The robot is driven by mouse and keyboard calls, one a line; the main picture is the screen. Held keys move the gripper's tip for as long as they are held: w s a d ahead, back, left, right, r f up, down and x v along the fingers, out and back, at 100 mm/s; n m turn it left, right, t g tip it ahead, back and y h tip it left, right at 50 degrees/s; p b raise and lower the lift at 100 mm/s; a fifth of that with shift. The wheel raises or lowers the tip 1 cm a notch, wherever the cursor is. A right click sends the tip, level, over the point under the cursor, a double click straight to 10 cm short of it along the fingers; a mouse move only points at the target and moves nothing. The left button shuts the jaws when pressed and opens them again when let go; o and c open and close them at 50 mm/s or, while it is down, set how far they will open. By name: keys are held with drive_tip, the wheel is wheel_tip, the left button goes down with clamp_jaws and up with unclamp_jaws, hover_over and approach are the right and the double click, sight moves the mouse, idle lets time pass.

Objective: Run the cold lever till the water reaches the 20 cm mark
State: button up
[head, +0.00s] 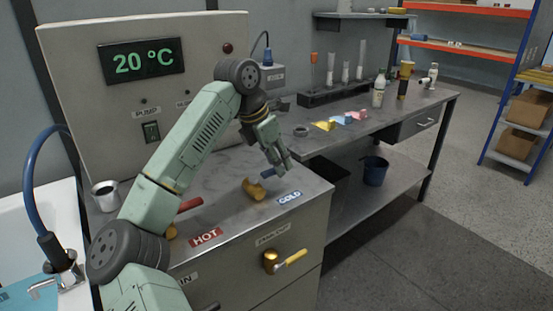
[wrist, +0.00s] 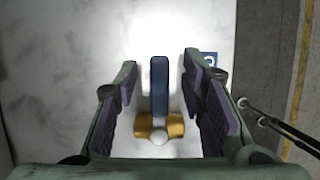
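The cold lever (head: 267,174) is a blue handle on a brass valve body (head: 254,189), beside the blue COLD label (head: 289,198). In the wrist view the blue lever (wrist: 160,85) stands between my fingers with a gap on both sides. My gripper (wrist: 158,85) is open around it; in the head view my gripper (head: 280,168) is at the lever. The red hot lever (head: 190,205) is partly hidden by my arm, near the HOT label (head: 206,237). A bit of white tub (head: 60,200) shows at left.
The panel display (head: 141,60) reads 20 °C. A brass valve with a yellow lever (head: 285,262) is on the cabinet front. A metal cup (head: 105,195) stands at the cabinet's left.

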drive_tip(key=shift+w+d+f, duration=0.1)
drive_tip(key=shift+d+f, duration=0.05)
drive_tip(key=shift+f, duration=0.15)
drive_tip(key=shift+c, duration=0.3)
clamp_jaws()
idle(0.5)
